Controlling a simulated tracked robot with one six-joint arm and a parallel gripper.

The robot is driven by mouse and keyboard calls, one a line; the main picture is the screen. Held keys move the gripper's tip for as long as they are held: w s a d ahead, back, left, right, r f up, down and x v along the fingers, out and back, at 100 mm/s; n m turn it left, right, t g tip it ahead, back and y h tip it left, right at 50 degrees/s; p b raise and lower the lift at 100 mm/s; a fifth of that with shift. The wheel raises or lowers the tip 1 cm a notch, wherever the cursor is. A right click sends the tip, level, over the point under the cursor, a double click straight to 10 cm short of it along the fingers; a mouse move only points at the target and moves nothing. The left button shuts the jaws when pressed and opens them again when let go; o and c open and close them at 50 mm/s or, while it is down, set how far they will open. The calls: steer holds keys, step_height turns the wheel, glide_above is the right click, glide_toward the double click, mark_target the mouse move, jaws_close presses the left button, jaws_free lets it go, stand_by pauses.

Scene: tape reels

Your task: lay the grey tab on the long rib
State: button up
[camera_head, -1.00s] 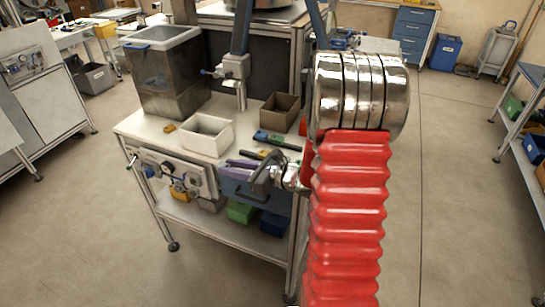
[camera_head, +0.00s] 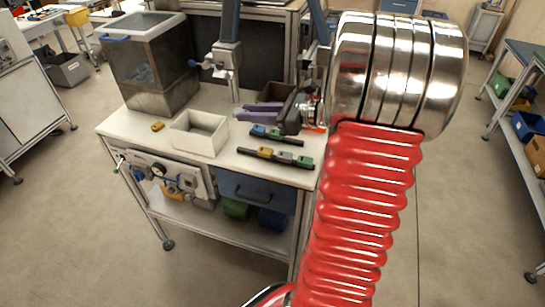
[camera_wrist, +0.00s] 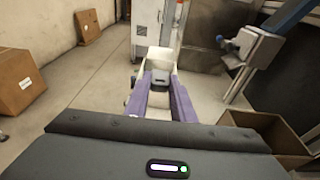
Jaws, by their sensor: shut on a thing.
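My gripper (camera_head: 237,113), with purple fingers, points left above the white bench top. In the wrist view my gripper (camera_wrist: 160,80) is shut on a small dark grey piece, the grey tab (camera_wrist: 158,79), between its fingertips. The tab cannot be made out in the head view. Two dark ribs lie on the bench in front of and below my gripper. The long rib (camera_head: 290,158) is the nearer one, bearing yellow and green tabs. The shorter rib (camera_head: 272,136) lies behind it with blue and green tabs.
A white open box (camera_head: 200,133) stands left of the ribs, beyond my fingertips in the wrist view. A brown box (camera_wrist: 262,130) stands behind my gripper. A yellow piece (camera_head: 158,126) lies on the bench (camera_head: 135,125). A clear-walled bin (camera_head: 150,65) stands at the back left.

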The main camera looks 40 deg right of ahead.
steer(key=shift+d, duration=0.1)
glide_above(255, 152)
steer(key=shift+d+f, duration=0.1)
steer(key=shift+f, duration=3)
steer(key=shift+f, duration=1.9)
steer(key=shift+f, duration=0.6)
steer(key=o, duration=1)
steer(key=shift+r, duration=0.1)
